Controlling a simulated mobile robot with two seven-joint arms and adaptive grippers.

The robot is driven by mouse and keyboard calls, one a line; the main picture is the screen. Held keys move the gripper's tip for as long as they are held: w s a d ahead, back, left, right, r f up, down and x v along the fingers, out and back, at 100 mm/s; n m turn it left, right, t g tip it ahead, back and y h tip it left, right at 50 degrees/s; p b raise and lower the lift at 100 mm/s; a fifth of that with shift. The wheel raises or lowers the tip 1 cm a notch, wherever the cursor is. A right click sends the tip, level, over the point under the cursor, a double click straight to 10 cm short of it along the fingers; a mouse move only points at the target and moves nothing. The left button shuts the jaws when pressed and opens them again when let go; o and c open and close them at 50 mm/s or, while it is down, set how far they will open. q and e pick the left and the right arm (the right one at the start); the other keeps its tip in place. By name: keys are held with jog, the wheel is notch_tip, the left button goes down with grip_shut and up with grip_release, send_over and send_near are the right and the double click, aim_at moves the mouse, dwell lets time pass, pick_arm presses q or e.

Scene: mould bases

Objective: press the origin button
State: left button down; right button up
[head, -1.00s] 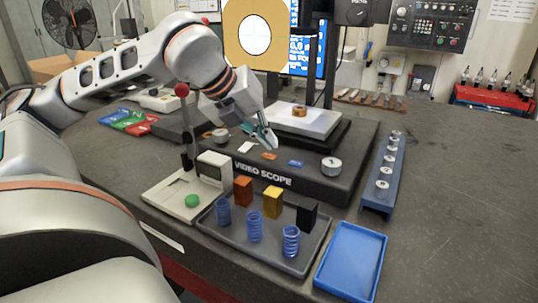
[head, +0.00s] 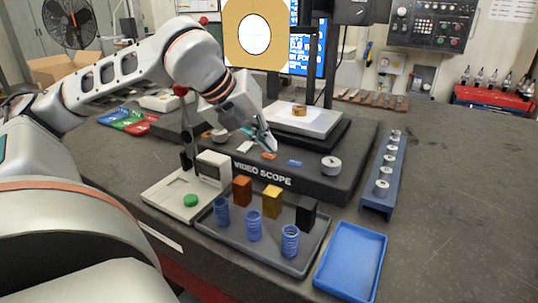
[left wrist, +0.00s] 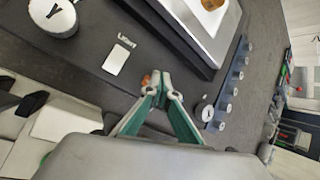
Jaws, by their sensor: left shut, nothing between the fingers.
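The dark base of the video scope (head: 315,185) carries a white button (head: 245,147), an orange button (head: 269,156) and a blue button (head: 295,163) in a row. I cannot read which label marks the origin button. My left gripper (head: 270,149) is shut and empty, its tips pointing down close above the orange button. In the left wrist view, the shut fingertips (left wrist: 161,80) partly hide the orange button (left wrist: 146,80); the white button (left wrist: 117,58) is in clear view. I cannot tell whether the tips touch the orange button. My right gripper is not in view.
The raised stage (head: 306,118) with a brass-coloured part stands just behind. Silver knobs (head: 331,166) flank the buttons. A lever with a red ball (head: 181,90) stands to the left. A tray (head: 290,262) with springs and blocks lies in front.

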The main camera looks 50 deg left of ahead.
aim_at(267, 155)
pick_arm(q)
jog(key=shift+f, duration=0.35)
dwell(0.7)
jog(key=shift+r, duration=0.15)
dwell(0.3)
jog(key=shift+r, duration=0.65)
jog(key=shift+r, duration=2.5)
